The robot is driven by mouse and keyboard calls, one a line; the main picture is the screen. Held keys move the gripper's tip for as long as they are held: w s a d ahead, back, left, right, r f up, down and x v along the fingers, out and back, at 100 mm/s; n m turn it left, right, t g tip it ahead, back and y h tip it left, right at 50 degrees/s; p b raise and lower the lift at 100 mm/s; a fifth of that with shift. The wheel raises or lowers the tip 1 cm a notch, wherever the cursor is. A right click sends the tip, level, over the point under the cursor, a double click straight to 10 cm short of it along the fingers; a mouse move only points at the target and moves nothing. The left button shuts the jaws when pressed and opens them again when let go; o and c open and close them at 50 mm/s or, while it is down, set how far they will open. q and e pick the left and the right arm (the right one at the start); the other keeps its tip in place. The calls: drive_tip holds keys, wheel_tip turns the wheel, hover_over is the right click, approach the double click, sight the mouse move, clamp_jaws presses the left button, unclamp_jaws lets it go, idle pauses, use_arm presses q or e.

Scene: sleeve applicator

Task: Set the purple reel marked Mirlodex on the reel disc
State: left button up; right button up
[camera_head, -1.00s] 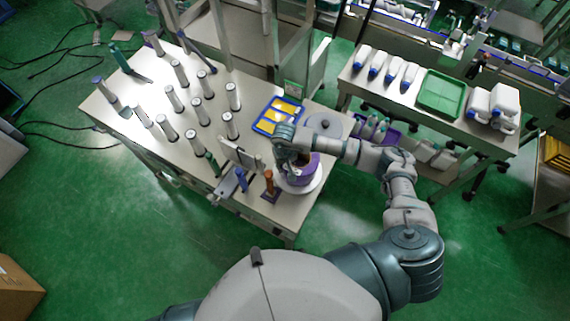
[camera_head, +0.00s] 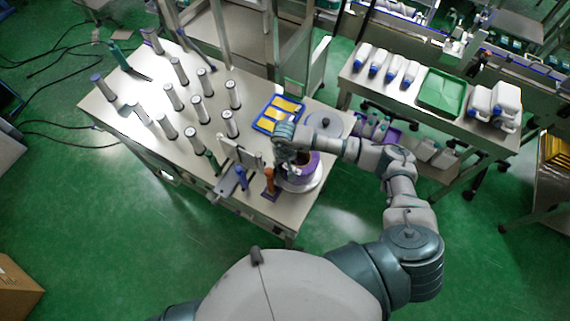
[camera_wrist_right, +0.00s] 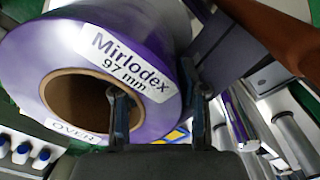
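The purple reel (camera_head: 313,166) is at the front right corner of the table, over a white round disc (camera_head: 315,187). In the right wrist view the reel (camera_wrist_right: 165,50) carries a white label reading Mirlodex 97 mm and has a brown cardboard core. My right gripper (camera_head: 290,163) is at the reel. In the wrist view its fingers (camera_wrist_right: 158,100) straddle the reel's wall, one at the core opening and one outside, and look closed on it. Whether the reel touches the disc cannot be told. My left gripper is out of view.
An orange post (camera_head: 269,178) and blue post (camera_head: 241,178) stand left of the reel. Several white cylinders stand on the table's left. A side table holds a green tray (camera_head: 425,106).

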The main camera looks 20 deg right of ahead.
drive_tip(key=shift+o, duration=0.2)
drive_tip(key=shift+s+f, duration=0.15)
drive_tip(key=shift+s, duration=0.05)
wheel_tip(320, 180, up, 12)
drive_tip(key=shift+a+r, duration=0.1)
drive_tip(key=shift+a, duration=0.05)
idle(0.3)
